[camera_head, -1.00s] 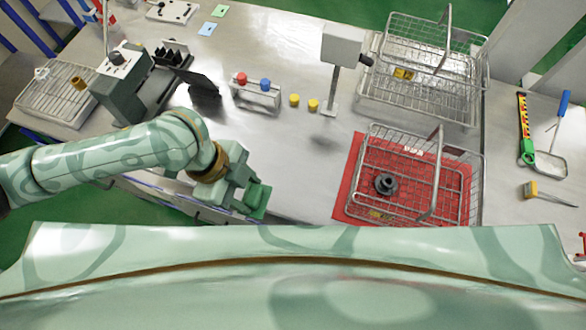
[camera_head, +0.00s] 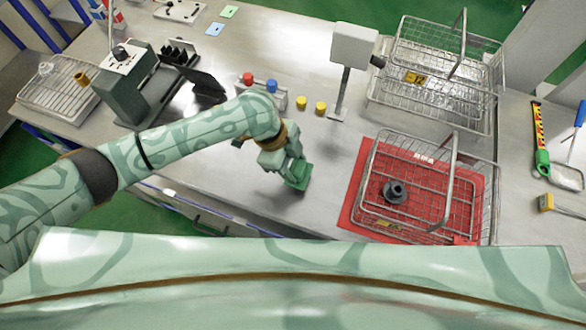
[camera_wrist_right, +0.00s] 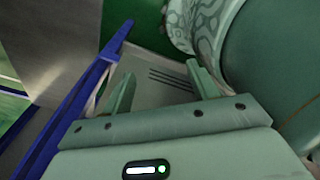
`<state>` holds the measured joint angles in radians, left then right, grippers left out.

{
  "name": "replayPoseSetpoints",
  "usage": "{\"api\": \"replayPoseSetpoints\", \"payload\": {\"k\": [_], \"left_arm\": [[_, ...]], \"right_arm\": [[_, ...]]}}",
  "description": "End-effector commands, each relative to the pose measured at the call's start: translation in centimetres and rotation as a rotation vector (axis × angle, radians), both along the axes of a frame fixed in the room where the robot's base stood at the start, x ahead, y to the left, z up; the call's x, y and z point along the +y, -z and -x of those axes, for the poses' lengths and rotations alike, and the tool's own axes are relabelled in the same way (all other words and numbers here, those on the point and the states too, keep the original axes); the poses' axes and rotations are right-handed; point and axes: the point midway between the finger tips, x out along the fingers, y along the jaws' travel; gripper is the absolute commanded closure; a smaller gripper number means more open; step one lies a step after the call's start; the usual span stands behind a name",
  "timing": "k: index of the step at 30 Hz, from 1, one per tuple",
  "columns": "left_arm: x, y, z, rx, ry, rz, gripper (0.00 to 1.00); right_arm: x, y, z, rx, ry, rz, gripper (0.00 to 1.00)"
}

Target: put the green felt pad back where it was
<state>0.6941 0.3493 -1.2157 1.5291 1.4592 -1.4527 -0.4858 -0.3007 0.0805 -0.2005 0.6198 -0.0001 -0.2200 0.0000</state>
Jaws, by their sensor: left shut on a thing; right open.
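The green felt pad (camera_head: 299,178) is a small dark green piece in my left gripper (camera_head: 291,168), over the bare table to the left of the red mat. The gripper is shut on it. Whether the pad touches the table I cannot tell. My right gripper (camera_wrist_right: 158,84) shows only in the right wrist view. It is open with nothing between its fingers.
A wire basket (camera_head: 450,140) holding a dark knobbed part (camera_head: 395,191) stands on a red mat (camera_head: 352,205). A second wire basket (camera_head: 485,112) is behind it. A post-mounted box (camera_head: 353,45) and yellow caps (camera_head: 301,102) stand behind my left gripper.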

Motion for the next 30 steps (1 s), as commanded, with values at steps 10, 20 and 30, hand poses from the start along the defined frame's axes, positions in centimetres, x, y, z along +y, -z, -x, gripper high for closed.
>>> {"api": "replayPoseSetpoints", "payload": {"k": [10, 20, 30], "left_arm": [[0.1, 2.9, 0.1, -0.001, -0.001, -0.001, 0.82], [0.1, 3.0, 0.1, 0.000, -0.001, -0.001, 0.31], [0.5, 2.0, -0.1, -0.002, -0.001, -0.001, 0.31]], "right_arm": [[0.0, 0.6, 0.0, 0.001, 0.000, -0.001, 0.41], [0.0, 0.7, 0.0, 0.000, 0.001, -0.001, 0.41], [0.0, 0.3, -0.1, -0.001, 0.001, 0.000, 0.41]]}}
